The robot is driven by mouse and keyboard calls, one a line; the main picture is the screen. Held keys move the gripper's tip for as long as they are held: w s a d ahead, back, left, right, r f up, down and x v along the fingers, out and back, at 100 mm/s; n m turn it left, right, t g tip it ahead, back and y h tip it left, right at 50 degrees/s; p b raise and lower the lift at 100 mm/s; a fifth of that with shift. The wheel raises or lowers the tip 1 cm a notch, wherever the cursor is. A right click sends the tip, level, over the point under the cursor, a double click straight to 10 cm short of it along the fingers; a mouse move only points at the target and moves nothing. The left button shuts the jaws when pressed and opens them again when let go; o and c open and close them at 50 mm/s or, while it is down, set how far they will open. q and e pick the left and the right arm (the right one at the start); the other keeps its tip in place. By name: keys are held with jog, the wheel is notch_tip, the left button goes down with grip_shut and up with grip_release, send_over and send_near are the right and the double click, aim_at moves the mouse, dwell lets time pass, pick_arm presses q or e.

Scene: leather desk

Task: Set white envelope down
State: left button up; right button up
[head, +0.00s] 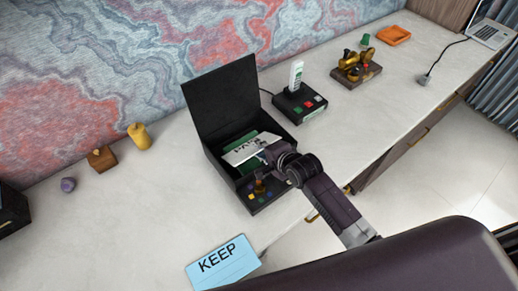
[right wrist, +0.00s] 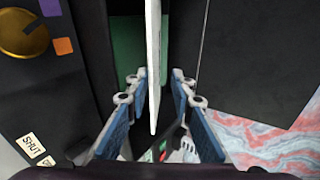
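The white envelope (head: 252,148), with dark lettering, leans in the open black box (head: 208,140) beside something green (head: 236,145). In the right wrist view the envelope (right wrist: 153,60) shows edge-on as a thin white strip between the blue-padded fingers. My right gripper (head: 264,157) is at the near side of the envelope, over the box. Its fingers (right wrist: 160,85) are apart, with gaps visible beside the envelope, mainly on the right. The envelope's lower edge inside the box is hidden. My left gripper is not in view.
The box lid (head: 222,97) stands up behind. A control panel (head: 264,192) with a knob and coloured buttons sits in front. A blue KEEP card (head: 222,262) lies at the near edge. A phone base (head: 300,105) stands to the right.

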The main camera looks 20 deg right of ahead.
jog(key=shift+r, duration=0.25)
jog(key=v, duration=1.2)
jog(key=shift+b, duration=0.45)
jog(key=shift+f, duration=0.1)
jog(key=shift+s, duration=0.1)
